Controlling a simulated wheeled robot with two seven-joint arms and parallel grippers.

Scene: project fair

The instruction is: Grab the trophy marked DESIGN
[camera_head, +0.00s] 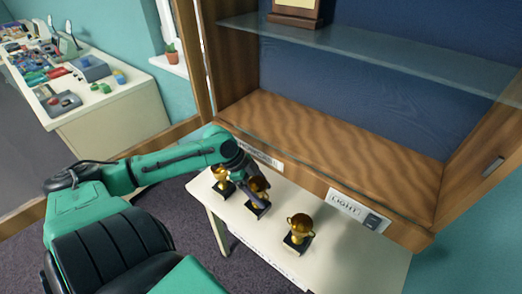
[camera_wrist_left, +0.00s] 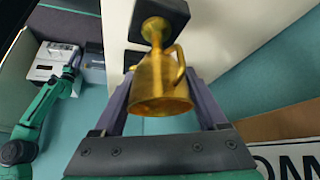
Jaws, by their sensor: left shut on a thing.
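Three gold trophies on dark bases are at the white table (camera_head: 350,262) in the head view. My left gripper (camera_head: 257,192) is at the middle trophy (camera_head: 263,182), and its fingers partly hide it. In the left wrist view the gold cup of this trophy (camera_wrist_left: 160,82) sits between the fingers, which are shut on it. One trophy (camera_head: 222,177) stands close to its left, and another (camera_head: 299,230) stands apart to the right. I cannot read a DESIGN marking on any of them. A green arm, seemingly my right one, shows at the left of the wrist view; its gripper (camera_wrist_left: 74,62) is too small to judge.
A wooden cabinet (camera_head: 345,140) with a glass shelf (camera_head: 390,58) rises behind the table. A "LIGHT" label and switch (camera_head: 358,210) are on its front edge. A white side table (camera_head: 115,120) with many small items stands at the far left. The table's right end is clear.

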